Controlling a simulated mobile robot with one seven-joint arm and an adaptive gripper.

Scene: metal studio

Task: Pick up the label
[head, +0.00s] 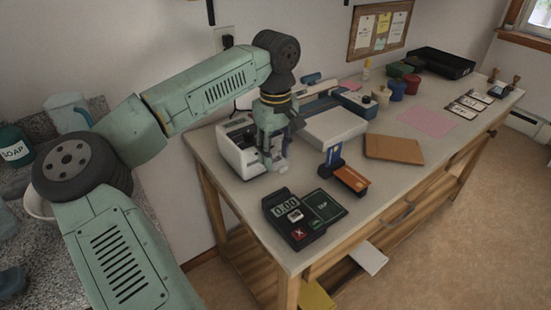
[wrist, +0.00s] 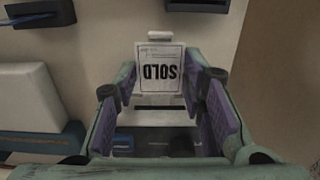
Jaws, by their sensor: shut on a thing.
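The label (wrist: 160,68) is a small white sheet with a dark border and the word SOLD, which reads upside down in the wrist view. It sits between the purple-padded fingers of my gripper (wrist: 162,85), which is shut on it by its side edges. In the head view my gripper (head: 272,160) points down at the front of the white label printer (head: 238,148). The printer's pale front and dark slot lie below the label in the wrist view (wrist: 160,118). I cannot tell whether the label still touches the slot. My fingers mostly hide the label in the head view.
A card reader (head: 305,218) stands near the table's front corner. A card stand (head: 345,177), a white box (head: 333,127) and a brown board (head: 394,148) are to the right. A pink sheet (head: 428,121) lies farther back. Bare tabletop (head: 225,178) shows left of the card reader.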

